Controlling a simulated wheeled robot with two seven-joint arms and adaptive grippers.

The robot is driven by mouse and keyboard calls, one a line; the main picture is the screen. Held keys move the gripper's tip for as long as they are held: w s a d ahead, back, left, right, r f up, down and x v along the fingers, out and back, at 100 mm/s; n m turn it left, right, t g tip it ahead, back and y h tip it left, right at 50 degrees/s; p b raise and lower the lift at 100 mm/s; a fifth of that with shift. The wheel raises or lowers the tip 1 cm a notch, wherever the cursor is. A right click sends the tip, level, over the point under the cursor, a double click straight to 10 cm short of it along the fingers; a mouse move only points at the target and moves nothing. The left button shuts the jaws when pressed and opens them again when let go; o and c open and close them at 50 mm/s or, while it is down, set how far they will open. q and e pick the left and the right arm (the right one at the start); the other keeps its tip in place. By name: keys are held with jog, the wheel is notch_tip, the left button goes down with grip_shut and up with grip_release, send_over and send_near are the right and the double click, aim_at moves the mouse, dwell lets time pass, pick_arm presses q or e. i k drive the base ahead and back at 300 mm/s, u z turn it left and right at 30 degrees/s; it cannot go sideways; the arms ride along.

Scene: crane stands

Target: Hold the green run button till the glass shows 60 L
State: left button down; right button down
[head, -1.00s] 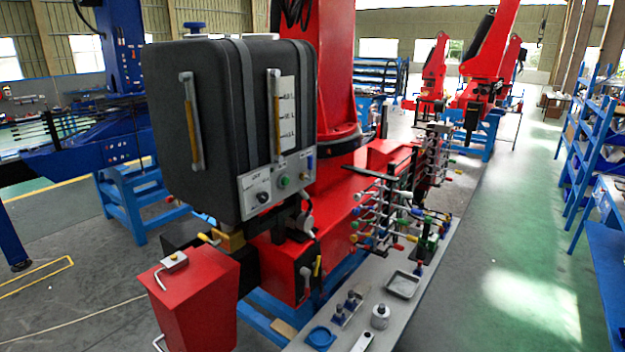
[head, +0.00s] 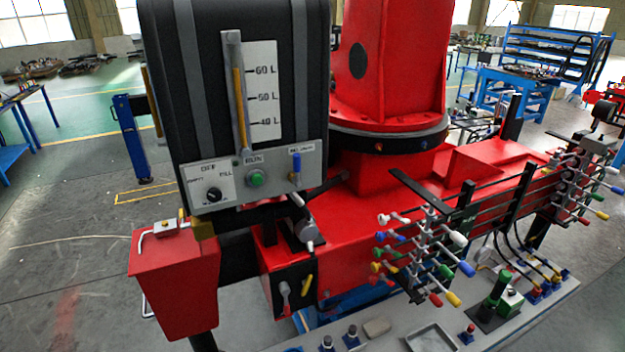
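The black tank (head: 205,90) fills the upper left of the head view. Its sight glass (head: 237,90) holds an orange column whose top stands about level with the 60 L mark; I cannot tell exactly. The scale (head: 264,95) reads 40, 50 and 60 L. The green run button (head: 256,179) sits below the glass on the grey panel (head: 278,178), with nothing touching it. Left of it is a black selector knob (head: 213,194) marked OFF, EMPTY and FILL; its pointer direction is unclear. Neither gripper is in view.
A blue-handled valve (head: 296,166) is right of the button. A red box (head: 176,280) stands below the tank. Coloured levers (head: 425,250) stick out at the right, above a grey bench (head: 545,310) with small parts. Space in front of the panel looks clear.

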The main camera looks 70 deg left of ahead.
aim_at(257, 178)
jog(key=i, duration=1.05)
jog(key=u, duration=2.75)
